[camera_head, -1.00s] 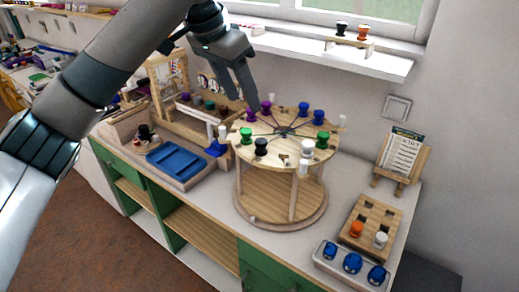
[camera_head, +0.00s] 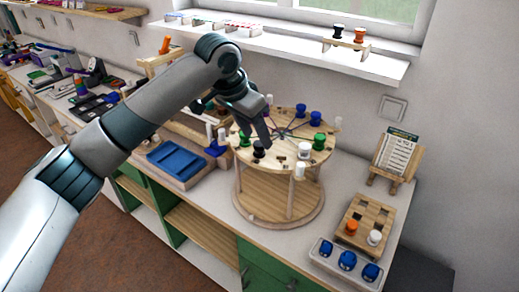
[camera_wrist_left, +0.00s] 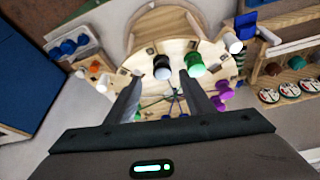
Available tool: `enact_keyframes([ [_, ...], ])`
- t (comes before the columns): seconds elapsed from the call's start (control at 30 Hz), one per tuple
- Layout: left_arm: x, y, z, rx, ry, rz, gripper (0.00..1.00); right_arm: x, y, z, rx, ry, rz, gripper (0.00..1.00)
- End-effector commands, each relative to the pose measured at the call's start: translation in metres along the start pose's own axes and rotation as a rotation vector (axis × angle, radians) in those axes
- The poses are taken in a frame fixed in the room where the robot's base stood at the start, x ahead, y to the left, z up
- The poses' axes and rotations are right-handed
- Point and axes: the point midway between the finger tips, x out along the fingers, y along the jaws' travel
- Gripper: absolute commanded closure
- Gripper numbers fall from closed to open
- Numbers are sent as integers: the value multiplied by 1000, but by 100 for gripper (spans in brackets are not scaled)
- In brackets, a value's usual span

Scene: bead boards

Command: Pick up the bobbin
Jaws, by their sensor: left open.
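Several coloured bobbins stand around the rim of a round two-level wooden carousel (camera_head: 250,205). My left gripper (camera_head: 262,138) is open and empty over its near-left rim, by a black bobbin (camera_head: 259,149) and a green bobbin (camera_head: 243,138). In the left wrist view, the black bobbin (camera_wrist_left: 162,67) shows between the tips of the left gripper (camera_wrist_left: 159,76), and the green bobbin (camera_wrist_left: 194,65) is just right of the right fingertip. The exact height gap cannot be told. A white bobbin (camera_head: 305,151) and another green bobbin (camera_head: 319,141) stand farther right. My right gripper is out of view.
A wooden board (camera_head: 350,238) with an orange and a white bobbin lies at the right, behind a white tray (camera_head: 318,252) of blue bobbins. A card stand (camera_head: 402,165) is behind them. A blue tray (camera_head: 175,160) lies left of the carousel. The window sill holds a small bobbin rack (camera_head: 348,42).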

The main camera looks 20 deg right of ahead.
Motion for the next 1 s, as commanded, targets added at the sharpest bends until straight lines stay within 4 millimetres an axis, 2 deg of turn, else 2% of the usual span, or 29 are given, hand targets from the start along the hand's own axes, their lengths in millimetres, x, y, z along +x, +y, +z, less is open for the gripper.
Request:
enact_keyframes([
  [0.37,5,-1,-1,-1,0,1,52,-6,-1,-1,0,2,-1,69],
  [0.57,25,-4,-4,-2,-2,2,52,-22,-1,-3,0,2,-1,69],
  [0.73,46,-4,-2,0,-2,1,52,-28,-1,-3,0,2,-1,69],
  [1.0,52,-5,-2,0,1,0,52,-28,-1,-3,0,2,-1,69],
])
